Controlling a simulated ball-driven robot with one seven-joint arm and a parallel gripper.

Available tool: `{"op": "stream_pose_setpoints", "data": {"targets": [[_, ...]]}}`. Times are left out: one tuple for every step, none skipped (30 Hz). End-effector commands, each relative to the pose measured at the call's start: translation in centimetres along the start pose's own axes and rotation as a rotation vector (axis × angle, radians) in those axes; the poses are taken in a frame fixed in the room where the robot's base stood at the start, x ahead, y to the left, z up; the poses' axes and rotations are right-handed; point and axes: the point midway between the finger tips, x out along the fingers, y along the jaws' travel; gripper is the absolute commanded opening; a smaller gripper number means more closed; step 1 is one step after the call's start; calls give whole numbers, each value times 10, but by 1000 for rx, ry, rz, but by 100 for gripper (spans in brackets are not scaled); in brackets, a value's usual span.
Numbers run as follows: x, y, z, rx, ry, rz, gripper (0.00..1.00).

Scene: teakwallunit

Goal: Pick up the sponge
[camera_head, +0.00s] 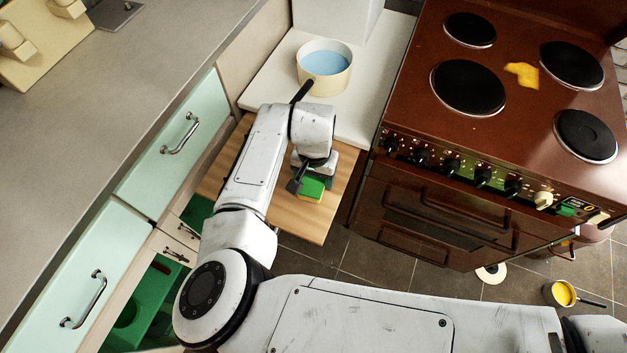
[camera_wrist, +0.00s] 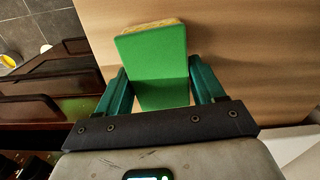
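The sponge is a green block with a yellow layer. In the head view the sponge (camera_head: 312,187) is on or just above a pulled-out wooden board, partly hidden by my gripper. In the wrist view the sponge (camera_wrist: 152,55) is between my two dark teal fingers, its far end sticking out past their tips with a yellow edge. My gripper (camera_wrist: 163,82) has one finger close along each side of the sponge. I cannot tell whether the fingers press on it. My gripper also shows in the head view (camera_head: 311,184), pointing down at the board.
The wooden board (camera_head: 325,215) juts out below a white counter with a pot (camera_head: 326,68) of blue contents. A brown stove (camera_head: 470,180) stands close on the right. Mint-green drawers (camera_head: 165,150) are on the left. A yellow-filled pan (camera_head: 563,293) is on the tiled floor.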

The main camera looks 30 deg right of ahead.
Motion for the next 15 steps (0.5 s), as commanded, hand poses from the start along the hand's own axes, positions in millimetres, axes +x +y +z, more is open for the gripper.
{"op": "stream_pose_setpoints", "data": {"targets": [[0,0,0,0,0,0,63],[0,0,0,0,0,0,60],[0,0,0,0,0,0,56],[0,0,0,0,0,0,53],[0,0,0,0,0,0,50],[0,0,0,0,0,0,46],[0,0,0,0,0,0,44],[0,0,0,0,0,0,41],[0,0,0,0,0,0,37],[0,0,0,0,0,0,37],[0,0,0,0,0,0,37],[0,0,0,0,0,0,37],[0,0,0,0,0,0,37],[0,0,0,0,0,0,37],[0,0,0,0,0,0,37]]}}
